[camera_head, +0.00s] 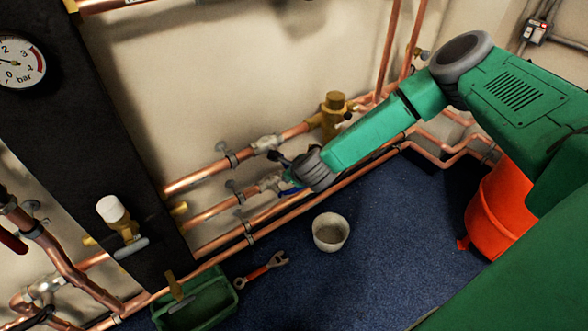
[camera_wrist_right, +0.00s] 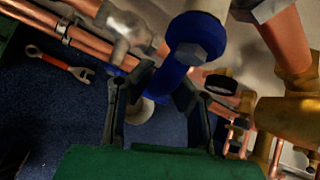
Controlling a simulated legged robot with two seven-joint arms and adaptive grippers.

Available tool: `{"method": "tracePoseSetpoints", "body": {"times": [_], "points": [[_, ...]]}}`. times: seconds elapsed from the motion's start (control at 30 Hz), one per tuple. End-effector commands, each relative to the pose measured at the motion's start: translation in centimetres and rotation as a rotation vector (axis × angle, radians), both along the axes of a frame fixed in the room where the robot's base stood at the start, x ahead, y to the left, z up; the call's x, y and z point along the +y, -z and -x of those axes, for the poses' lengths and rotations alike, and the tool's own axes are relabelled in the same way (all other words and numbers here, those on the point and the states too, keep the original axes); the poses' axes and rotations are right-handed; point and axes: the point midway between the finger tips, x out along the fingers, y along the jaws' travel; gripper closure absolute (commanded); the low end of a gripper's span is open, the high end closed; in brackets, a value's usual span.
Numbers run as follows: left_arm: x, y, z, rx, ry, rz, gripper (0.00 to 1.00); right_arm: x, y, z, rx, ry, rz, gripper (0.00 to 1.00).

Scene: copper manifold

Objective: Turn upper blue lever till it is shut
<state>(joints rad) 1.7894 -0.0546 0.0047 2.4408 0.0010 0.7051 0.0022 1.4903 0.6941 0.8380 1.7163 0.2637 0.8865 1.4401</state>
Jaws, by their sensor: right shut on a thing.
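The upper blue lever (camera_wrist_right: 172,78) comes down from its bolted valve in the right wrist view, between the two fingers of my right gripper (camera_wrist_right: 164,82). The fingers are shut on it. In the head view my right gripper (camera_head: 287,170) is at the valves, and its wrist largely hides the lever. The upper valve body (camera_head: 266,143) sits on the upper copper pipe. A second valve (camera_head: 270,183) is on the pipe below, with a bit of blue (camera_head: 290,191) beside it. My left gripper is out of view.
Copper pipes (camera_head: 215,172) run along the wall close to the gripper. A brass fitting (camera_head: 331,113) stands right of the upper valve. A grey bucket (camera_head: 330,232), a wrench (camera_head: 262,270), a green tray (camera_head: 213,297) and an orange bucket (camera_head: 493,212) are on the blue floor.

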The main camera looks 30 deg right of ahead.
Motion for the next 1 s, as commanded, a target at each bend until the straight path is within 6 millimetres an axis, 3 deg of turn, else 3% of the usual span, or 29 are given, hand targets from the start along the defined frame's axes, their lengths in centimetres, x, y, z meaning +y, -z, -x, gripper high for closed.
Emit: {"method": "tracePoseSetpoints", "body": {"times": [0.1,0.5,1.0], "points": [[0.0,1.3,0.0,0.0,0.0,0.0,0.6,0.4,0.8,0.3,0.014,0.005,-0.108,1.0],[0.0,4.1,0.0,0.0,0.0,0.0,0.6,2.3,1.2,0.4,0.039,0.006,-0.379,1.0],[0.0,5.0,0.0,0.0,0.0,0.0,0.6,3.2,1.0,0.6,0.052,0.002,-0.478,1.0]]}}
